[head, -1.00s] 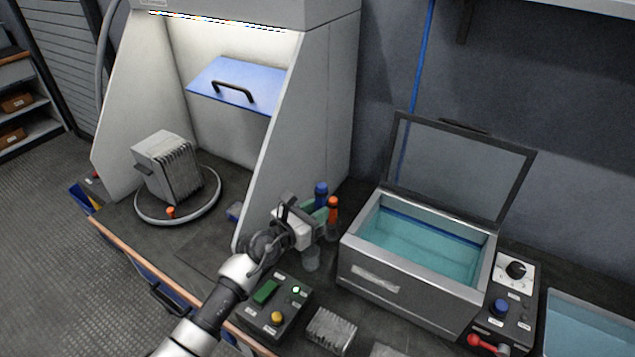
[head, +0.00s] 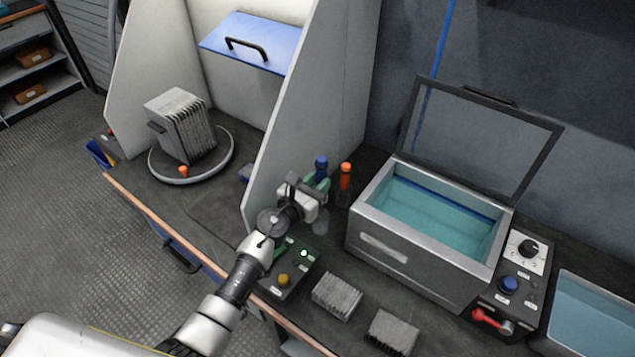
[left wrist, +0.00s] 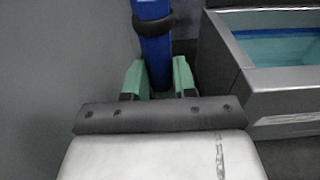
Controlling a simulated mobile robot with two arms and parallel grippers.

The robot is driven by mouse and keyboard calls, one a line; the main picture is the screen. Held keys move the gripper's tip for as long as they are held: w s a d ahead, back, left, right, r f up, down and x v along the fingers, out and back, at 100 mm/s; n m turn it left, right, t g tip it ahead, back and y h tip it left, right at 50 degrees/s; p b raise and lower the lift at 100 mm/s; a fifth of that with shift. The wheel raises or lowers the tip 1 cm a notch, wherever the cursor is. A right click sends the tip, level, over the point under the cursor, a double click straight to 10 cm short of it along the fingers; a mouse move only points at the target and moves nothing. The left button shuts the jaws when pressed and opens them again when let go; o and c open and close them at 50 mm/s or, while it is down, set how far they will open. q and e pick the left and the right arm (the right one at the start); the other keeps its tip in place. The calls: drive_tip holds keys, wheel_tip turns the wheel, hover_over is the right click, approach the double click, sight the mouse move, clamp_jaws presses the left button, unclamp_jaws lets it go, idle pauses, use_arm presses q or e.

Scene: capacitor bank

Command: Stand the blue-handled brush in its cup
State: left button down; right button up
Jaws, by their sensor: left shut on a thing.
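The blue-handled brush (head: 321,163) stands roughly upright, left of the orange-handled one. My left gripper (head: 315,190) is shut on it; in the left wrist view the blue handle (left wrist: 155,45) runs between the green fingertips (left wrist: 157,82). Its lower end is hidden behind the gripper. A small translucent grey cup (head: 321,224) shows just below the gripper, behind the control box. I cannot tell whether the brush's lower end is in it. My right gripper is not in view.
An orange-handled brush (head: 345,176) stands close on the right, beside the open water tank (head: 405,255). The cabinet's side wall (head: 290,130) is close on the left. A control box (head: 290,270) and finned blocks (head: 337,296) lie in front.

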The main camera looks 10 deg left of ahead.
use_arm(q)
wheel_tip(320, 180, down, 9)
drive_tip(key=b, duration=0.8)
drive_tip(key=c, duration=0.8)
unclamp_jaws()
drive_tip(key=shift+s+a, duration=0.2)
drive_tip(key=shift+s, duration=0.3)
drive_tip(key=v, duration=0.9)
drive_tip(key=shift+s+a+r, duration=0.1)
drive_tip(key=shift+s+a, duration=0.1)
drive_tip(key=shift+s, duration=0.15)
